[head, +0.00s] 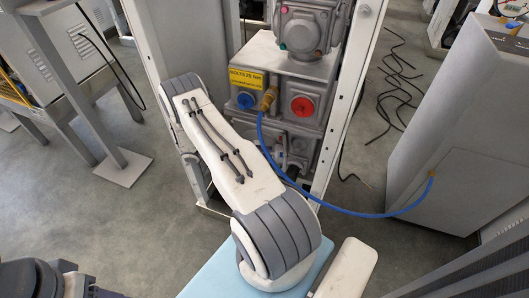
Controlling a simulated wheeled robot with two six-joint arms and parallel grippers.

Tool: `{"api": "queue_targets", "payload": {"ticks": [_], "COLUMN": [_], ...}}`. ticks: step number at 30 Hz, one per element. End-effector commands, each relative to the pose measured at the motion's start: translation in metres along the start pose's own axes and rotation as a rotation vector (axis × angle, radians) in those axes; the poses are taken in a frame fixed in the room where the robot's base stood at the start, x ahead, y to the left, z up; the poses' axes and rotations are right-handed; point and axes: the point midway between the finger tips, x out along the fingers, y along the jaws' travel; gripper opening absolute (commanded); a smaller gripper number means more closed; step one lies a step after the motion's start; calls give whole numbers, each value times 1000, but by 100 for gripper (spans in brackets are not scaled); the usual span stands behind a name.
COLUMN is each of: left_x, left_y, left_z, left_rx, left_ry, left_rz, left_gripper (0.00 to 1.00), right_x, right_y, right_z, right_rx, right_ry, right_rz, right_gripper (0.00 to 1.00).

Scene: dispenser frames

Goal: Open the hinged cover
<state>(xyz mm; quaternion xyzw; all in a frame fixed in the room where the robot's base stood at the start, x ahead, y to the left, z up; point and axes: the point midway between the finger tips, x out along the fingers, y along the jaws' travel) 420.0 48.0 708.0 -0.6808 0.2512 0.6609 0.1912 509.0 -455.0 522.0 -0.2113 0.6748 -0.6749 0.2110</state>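A grey metal dispenser unit (285,75) stands inside a white upright frame (352,100). Its upper housing (310,28) has a round front and is cut off by the top edge. The lower box carries a blue knob (245,101), a brass fitting (267,98), a red round knob (302,106) and a yellow label (246,79). I cannot tell which part is the hinged cover, or whether it is open. My white arm with grey joints crosses the front of the frame and hides its lower left. The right fingertips cannot be made out; my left gripper is not seen.
A blue hose (345,211) loops from the brass fitting to a grey cabinet (450,120) at right. Black cables (392,95) lie on the floor behind. A louvred cabinet (55,60) and a post with a base plate (123,168) stand at left. Floor between is clear.

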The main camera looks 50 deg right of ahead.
Motion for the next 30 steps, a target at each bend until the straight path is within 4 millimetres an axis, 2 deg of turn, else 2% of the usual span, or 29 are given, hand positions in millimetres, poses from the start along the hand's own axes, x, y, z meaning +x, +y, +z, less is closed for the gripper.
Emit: {"api": "queue_targets", "payload": {"ticks": [1, 3, 12, 16, 20, 27, 30], "left_x": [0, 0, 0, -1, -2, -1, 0], "left_y": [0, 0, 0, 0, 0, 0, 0], "left_z": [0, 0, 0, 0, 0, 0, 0], "left_rx": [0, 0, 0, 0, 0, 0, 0], "left_ry": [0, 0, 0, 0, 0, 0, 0], "left_rz": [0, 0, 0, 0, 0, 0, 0], "left_gripper": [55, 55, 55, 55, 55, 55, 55], "right_x": [-3, -3, -1, -8, -30, -78, -92], "right_y": [1, 0, 0, 0, 0, 1, 1], "right_z": [1, 1, 0, 0, 0, 0, 1], "right_rx": [4, 3, 1, 2, 3, 3, 3], "right_ry": [-9, -8, -1, -1, -3, -3, -3], "right_rz": [6, 5, 2, 1, 3, 4, 3], "right_gripper": [33, 59, 59, 59, 59, 59, 59]}}
